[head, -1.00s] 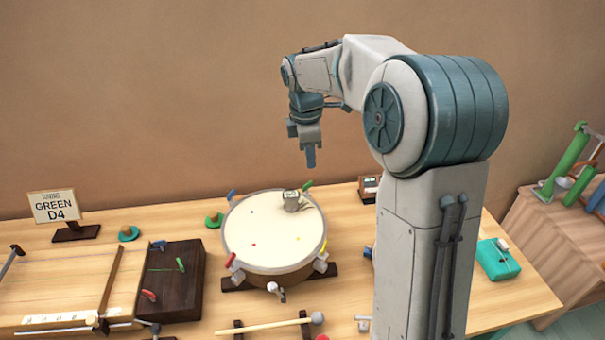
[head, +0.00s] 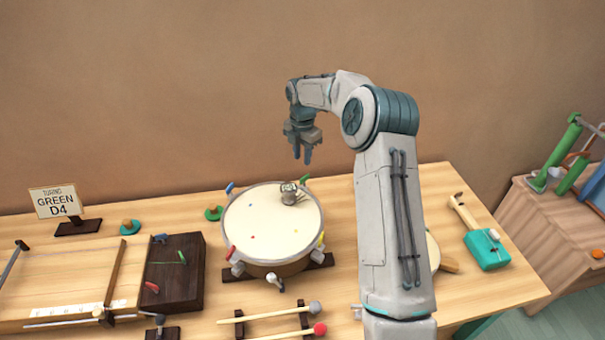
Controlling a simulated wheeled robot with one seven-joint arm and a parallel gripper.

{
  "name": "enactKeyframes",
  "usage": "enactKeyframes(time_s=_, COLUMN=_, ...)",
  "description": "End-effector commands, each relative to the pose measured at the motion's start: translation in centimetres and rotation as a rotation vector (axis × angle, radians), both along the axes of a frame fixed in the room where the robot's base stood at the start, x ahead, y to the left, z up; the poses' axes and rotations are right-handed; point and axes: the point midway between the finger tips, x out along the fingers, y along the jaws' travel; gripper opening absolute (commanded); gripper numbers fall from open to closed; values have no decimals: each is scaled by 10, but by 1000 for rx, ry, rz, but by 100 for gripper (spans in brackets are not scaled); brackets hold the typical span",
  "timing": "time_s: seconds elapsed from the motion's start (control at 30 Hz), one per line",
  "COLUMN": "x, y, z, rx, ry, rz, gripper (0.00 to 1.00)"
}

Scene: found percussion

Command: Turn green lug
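The round drum (head: 272,225) with a pale head stands on the table. Coloured lugs sit around its rim: a green lug (head: 304,180) at the back right, a blue one (head: 230,188) at the back left, a red one (head: 231,253) at the front left and a yellow one (head: 321,239) at the front right. A small grey device (head: 291,194) rests on the drumhead beside the green lug. My gripper (head: 301,156) hangs above the back of the drum, fingers pointing down, apart and empty. It touches nothing. A sign (head: 56,203) reads "GREEN D4".
A zither-like board (head: 70,270) with a dark block (head: 173,285) lies left of the drum. Mallets (head: 270,315) lie in front. A teal instrument (head: 487,249) is at the right. The space around my gripper is clear.

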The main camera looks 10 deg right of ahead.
Motion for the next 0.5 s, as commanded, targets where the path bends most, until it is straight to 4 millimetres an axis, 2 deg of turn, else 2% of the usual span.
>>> enactKeyframes(time_s=0.1, x=-1, y=0, z=-25, rx=0, ry=5, rz=1, gripper=28)
enactKeyframes(time_s=0.3, x=-1, y=0, z=-62, rx=0, ry=4, rz=0, gripper=28)
enactKeyframes(time_s=0.5, x=0, y=0, z=-82, rx=0, ry=0, rz=-1, gripper=28)
